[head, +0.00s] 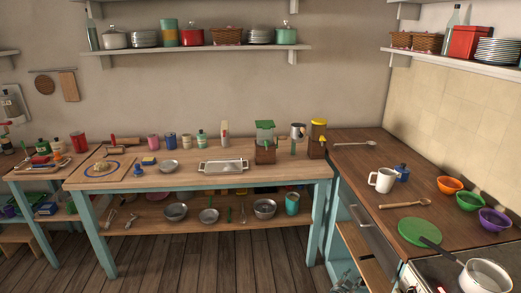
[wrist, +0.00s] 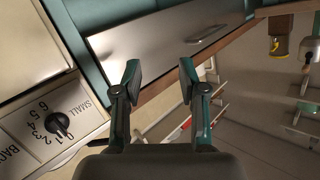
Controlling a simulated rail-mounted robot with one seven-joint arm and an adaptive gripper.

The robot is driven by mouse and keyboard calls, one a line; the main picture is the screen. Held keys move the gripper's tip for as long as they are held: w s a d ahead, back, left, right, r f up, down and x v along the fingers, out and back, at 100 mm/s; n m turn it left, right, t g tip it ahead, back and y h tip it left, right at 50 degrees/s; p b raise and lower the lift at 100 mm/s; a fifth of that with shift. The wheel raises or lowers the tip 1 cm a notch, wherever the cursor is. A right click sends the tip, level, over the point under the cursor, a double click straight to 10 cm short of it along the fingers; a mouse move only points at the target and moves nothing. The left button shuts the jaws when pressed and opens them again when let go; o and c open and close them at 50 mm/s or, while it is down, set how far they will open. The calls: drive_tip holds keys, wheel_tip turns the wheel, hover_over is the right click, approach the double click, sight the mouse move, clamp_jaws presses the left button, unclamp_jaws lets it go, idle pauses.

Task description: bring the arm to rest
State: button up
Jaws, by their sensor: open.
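My gripper (wrist: 160,74) is open in the wrist view, with its two dark fingers apart and nothing between them. A drawer front (wrist: 150,45) with a bar handle (wrist: 206,35) lies beyond the fingertips; I cannot tell the exact gap. A stove panel with a dark knob (wrist: 58,122) is left of the gripper. In the head view I cannot make out the gripper for sure.
The floor (head: 200,262) before the table is clear.

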drive_tip(key=s+a+f+n+y+b, duration=0.15)
drive_tip(key=a+f+n+y, duration=0.35)
drive_tip(key=a+f+y, duration=0.55)
drive_tip(key=s+a+f+n+g+y+b, duration=0.1)
drive_tip(key=s+a+f+n+g+y, duration=0.15)
drive_tip(key=s+a+f+g, duration=0.5)
drive_tip(key=s+a+f+n+g+h+b, duration=0.1)
drive_tip(key=s+f+g+b, duration=0.1)
drive_tip(key=s, duration=1.1)
drive_tip(key=s+a+f+n+g+b, duration=0.1)
drive_tip(key=s+f+g, duration=0.3)
drive_tip(key=s, duration=1)
drive_tip(key=s+a+f+n+g+h+b, duration=0.1)
drive_tip(key=s+f+n+g+b, duration=0.1)
drive_tip(key=s, duration=1.1)
drive_tip(key=f+g+b, duration=0.1)
drive_tip(key=g, duration=0.1)
drive_tip(key=shift+s+g+h, duration=0.3)
drive_tip(key=shift+g, duration=0.05)
